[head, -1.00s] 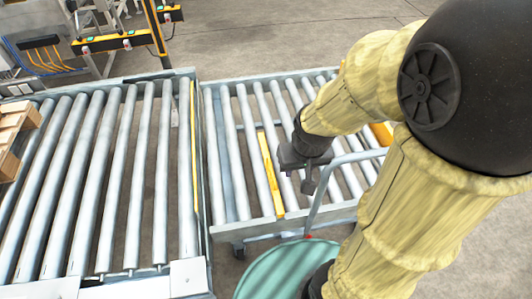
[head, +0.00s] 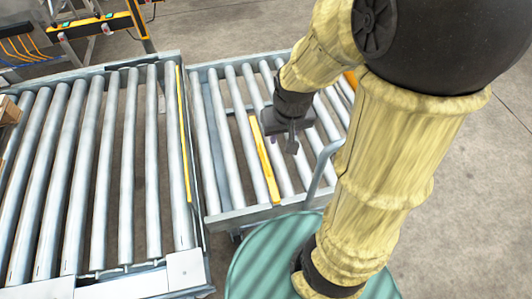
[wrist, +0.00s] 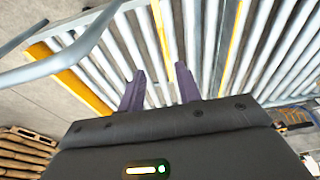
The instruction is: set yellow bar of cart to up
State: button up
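The cart (head: 238,218) is a grey roller frame. Its yellow bar (head: 264,165) runs lengthwise among the rollers, left of my gripper (head: 282,140) in the head view. Whether the bar is raised or lowered is hard to tell. In the wrist view, the yellow bar (wrist: 162,32) lies beyond the gap between the fingers. My gripper (wrist: 160,84) is open and empty, its two dark fingers apart above the rollers. No contact with the bar shows.
A roller conveyor (head: 130,160) with its own yellow strip (head: 183,130) stands left of the cart. The cart's curved grey handle (head: 322,168) rises close to my arm. An orange part (wrist: 72,82) is at the cart's far side. Wooden pallets (wrist: 24,150) show in the wrist view.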

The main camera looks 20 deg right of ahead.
aim_at(265, 155)
jog(key=w+d+f+g+y+b, duration=0.1)
jog(key=w+d+f+b, duration=0.1)
jog(key=w+f+b, duration=0.3)
jog(key=w+d+f+g+y+b, duration=0.1)
jog(key=w+f+b, duration=0.5)
jog(key=w+f, duration=0.7)
jog(key=shift+w+d, duration=0.35)
jog(key=shift+d, duration=0.15)
jog(key=shift+f, duration=0.15)
jog(key=a+f, duration=0.1)
jog(key=f, duration=0.4)
jog(key=a+f, duration=0.1)
jog(key=f, duration=0.5)
jog(key=a+f, duration=0.1)
jog(key=f, duration=0.4)
jog(key=shift+a+f+b, duration=0.25)
jog(key=shift+f+b, duration=0.15)
grip_shut()
